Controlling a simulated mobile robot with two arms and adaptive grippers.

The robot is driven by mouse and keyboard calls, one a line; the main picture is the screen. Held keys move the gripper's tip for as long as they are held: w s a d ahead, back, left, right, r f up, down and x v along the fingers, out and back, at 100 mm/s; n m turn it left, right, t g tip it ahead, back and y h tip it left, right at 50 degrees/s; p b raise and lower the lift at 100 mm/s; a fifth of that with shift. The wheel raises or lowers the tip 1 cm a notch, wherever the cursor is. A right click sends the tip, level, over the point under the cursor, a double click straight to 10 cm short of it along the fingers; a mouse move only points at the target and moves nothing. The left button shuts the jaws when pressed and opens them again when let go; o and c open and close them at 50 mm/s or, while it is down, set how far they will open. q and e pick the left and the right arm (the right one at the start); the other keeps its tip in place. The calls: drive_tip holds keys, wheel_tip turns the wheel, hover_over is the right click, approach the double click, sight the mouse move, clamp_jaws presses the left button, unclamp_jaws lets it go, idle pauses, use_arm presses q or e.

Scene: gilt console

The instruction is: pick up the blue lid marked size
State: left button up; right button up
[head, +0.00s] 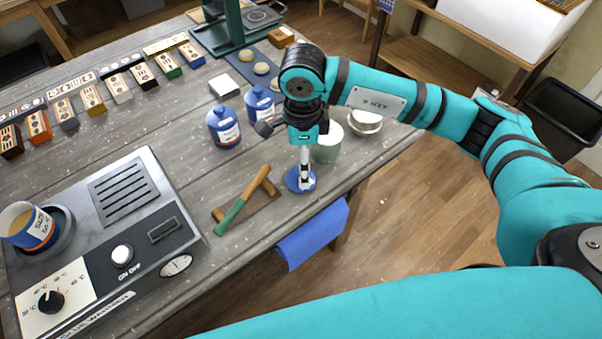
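A round blue lid (295,181) lies near the front edge of the wooden table in the head view. Its marking is too small to read. My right gripper (305,179) points straight down over the lid, with its fingertips at or just above the lid's top. The fingers cover part of the lid and look narrow from this side. I cannot tell whether they grip anything. My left gripper is not in view.
A green-handled tool (243,200) on a wooden rest lies left of the lid. Blue jars (224,127), a pale green pot (327,146) and a metal bowl (365,121) stand behind. A glue warmer (125,190) fills the near left. A blue cloth (313,235) hangs over the edge.

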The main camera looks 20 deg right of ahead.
drive_tip(key=shift+f+p, duration=0.7)
drive_tip(key=shift+f, duration=2.4)
drive_tip(key=c, duration=1)
